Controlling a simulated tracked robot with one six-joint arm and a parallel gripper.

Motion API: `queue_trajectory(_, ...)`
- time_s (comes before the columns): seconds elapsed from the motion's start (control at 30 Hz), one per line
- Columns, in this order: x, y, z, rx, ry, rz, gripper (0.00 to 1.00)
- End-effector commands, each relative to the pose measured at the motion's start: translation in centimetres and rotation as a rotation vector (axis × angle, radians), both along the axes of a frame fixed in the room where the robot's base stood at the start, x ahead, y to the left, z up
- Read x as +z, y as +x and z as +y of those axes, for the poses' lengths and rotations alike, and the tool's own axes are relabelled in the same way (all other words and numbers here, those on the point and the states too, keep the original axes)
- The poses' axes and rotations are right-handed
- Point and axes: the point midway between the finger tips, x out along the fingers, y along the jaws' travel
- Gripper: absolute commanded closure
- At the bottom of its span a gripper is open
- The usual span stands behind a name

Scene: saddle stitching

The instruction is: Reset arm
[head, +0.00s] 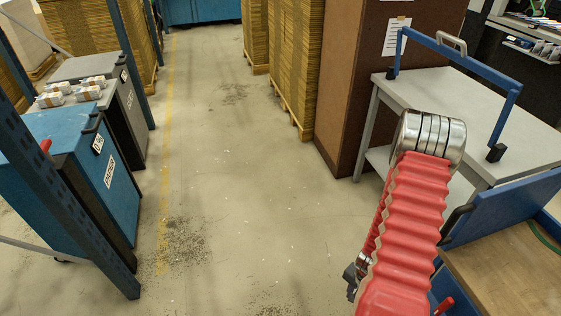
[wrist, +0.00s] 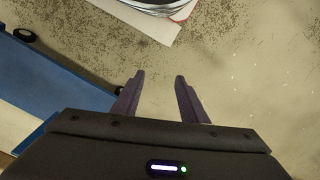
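My gripper (wrist: 160,76) shows in the wrist view with its two dark fingers apart and nothing between them. It points over speckled concrete floor. In the head view my arm is folded on the right, with a red ribbed sleeve below metal rings. A small dark part shows beside the sleeve's lower end, but I cannot tell whether it is the gripper.
A grey table (head: 455,95) with a blue frame (head: 455,52) stands beside my arm at right. A wooden-topped bench (head: 510,275) is at lower right. Stacked cardboard (head: 290,60) stands at the back. The middle floor (head: 235,180) is clear.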

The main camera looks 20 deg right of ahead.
Motion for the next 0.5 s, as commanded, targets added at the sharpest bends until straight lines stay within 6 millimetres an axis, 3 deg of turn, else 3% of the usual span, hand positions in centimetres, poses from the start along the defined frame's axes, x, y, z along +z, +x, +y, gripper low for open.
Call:
queue_trajectory(0.2,5.1,2.7,2.0,0.125,0.062,-0.008,0.61)
queue_trajectory(0.5,12.1,5.0,5.0,0.291,0.118,-0.009,0.61)
